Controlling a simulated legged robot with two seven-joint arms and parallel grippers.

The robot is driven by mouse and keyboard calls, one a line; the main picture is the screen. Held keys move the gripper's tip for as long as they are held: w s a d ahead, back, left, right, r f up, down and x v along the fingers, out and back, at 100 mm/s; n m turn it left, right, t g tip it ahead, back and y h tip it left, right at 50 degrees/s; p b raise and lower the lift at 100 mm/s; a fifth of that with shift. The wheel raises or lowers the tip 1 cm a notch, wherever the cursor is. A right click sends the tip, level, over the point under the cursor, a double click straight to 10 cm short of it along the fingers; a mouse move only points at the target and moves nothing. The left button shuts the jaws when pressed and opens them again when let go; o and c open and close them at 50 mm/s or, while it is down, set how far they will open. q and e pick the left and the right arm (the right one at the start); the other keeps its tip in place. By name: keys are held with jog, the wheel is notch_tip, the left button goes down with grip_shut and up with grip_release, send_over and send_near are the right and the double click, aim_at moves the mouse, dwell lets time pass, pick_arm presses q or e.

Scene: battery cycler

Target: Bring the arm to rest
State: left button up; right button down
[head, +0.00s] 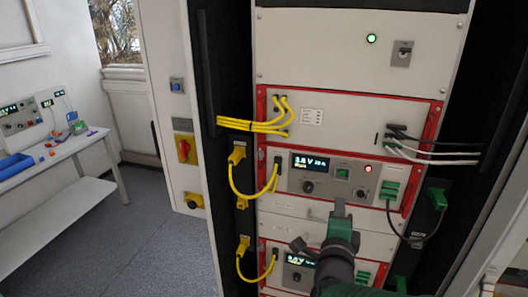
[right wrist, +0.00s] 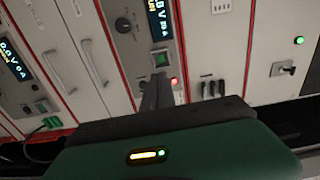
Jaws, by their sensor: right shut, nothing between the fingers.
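My right arm (head: 335,266) comes in from the bottom of the head view, with dark and green links. Its gripper (head: 340,208) points up in front of the rack, just below the red-framed unit with the lit display (head: 310,163). In the right wrist view the gripper (right wrist: 157,90) is shut, its two dark fingers together with nothing between them. They overlap the panel near the green button (right wrist: 160,59) and the red light (right wrist: 174,80). I cannot tell whether they touch it. My left gripper is not in view.
Yellow cables (head: 250,125) loop on the rack's left side. Green connectors (head: 389,191) with black cables sit on its right. A key switch (head: 402,53) and green lamp (head: 372,38) are above. A bench (head: 62,155) stands far left; the floor (head: 150,230) between is clear.

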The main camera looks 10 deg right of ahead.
jog(key=s+a+f+n+g+y+b, duration=0.25)
jog(key=a+f+n+y, duration=0.35)
jog(key=f, duration=0.5)
jog(key=s+a+f+n+g+y+b, duration=0.1)
jog(key=a+f+n+g+y+b, duration=0.15)
jog(key=a+f+n, duration=0.5)
jog(key=s+d+f+n+g+b, duration=0.1)
jog(key=s+f+n+g, duration=0.6)
jog(key=s+f, duration=0.8)
jog(key=n+b, duration=0.1)
jog(key=n, duration=0.2)
jog(key=shift+d+f+g+y, duration=0.15)
jog(key=shift+f+g+y, duration=0.2)
jog(key=shift+g, duration=0.05)
jog(key=shift+a+n, duration=0.25)
jog(key=shift+a, duration=0.05)
jog(key=shift+d, duration=0.1)
dwell(3.5)
